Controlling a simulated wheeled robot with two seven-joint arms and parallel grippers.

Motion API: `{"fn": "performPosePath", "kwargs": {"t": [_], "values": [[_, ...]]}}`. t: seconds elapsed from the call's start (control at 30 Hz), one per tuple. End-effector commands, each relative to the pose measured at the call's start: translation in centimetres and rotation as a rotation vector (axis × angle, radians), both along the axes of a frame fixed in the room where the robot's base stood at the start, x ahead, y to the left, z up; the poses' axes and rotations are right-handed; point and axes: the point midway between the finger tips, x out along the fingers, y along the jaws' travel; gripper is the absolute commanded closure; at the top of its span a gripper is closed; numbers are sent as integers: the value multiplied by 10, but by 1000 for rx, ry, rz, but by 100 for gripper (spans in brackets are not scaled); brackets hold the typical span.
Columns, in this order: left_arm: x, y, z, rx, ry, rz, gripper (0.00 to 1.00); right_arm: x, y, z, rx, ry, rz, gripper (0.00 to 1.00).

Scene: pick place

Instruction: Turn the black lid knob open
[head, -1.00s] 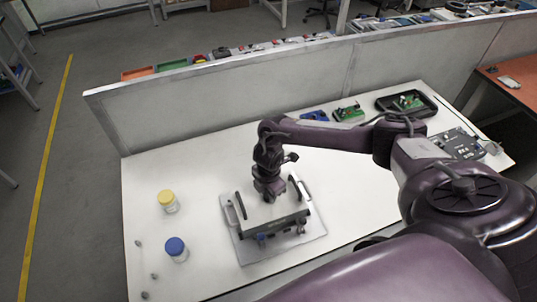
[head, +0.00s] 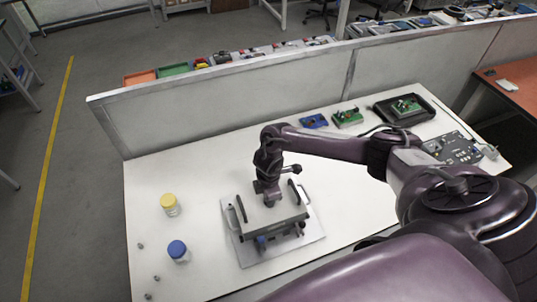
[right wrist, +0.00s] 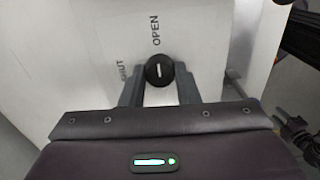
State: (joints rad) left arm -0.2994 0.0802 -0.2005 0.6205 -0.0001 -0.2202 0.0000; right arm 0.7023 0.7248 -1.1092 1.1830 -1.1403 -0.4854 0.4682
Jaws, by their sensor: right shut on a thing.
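The black lid knob (right wrist: 159,70) is round with a white line across its face. It sits on the pale lid of a box (right wrist: 205,35), between the words OPEN and SHUT. The white line runs nearly upright in the right wrist view, toward OPEN. My right gripper (right wrist: 160,80) has one finger on each side of the knob and is shut on it. In the head view the right gripper (head: 270,201) points down onto the top of the grey box (head: 284,222), hiding the knob. My left gripper is not in view.
The box has side handles and stands on a light mat (head: 255,255) on the white table. A yellow-lidded jar (head: 170,204) and a blue-lidded jar (head: 178,251) stand left of it. Circuit boards and a black tray (head: 404,107) lie at the back right. A low partition (head: 230,105) edges the table.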

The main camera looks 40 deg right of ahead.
Motion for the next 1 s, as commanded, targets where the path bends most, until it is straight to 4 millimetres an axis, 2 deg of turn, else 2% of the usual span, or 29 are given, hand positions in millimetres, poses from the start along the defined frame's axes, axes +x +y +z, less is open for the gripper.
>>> {"fn": "performPosePath", "kwargs": {"t": [0.1,0.13,0.27,0.63,1.0], "values": [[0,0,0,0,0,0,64,0,0,0,1,-1,1,94],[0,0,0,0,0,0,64,0,0,0,1,-1,1,68],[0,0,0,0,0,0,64,0,0,0,1,-1,1,51],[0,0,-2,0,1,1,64,1,0,5,2,-1,1,49],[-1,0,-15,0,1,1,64,1,0,62,0,-3,2,49]]}}
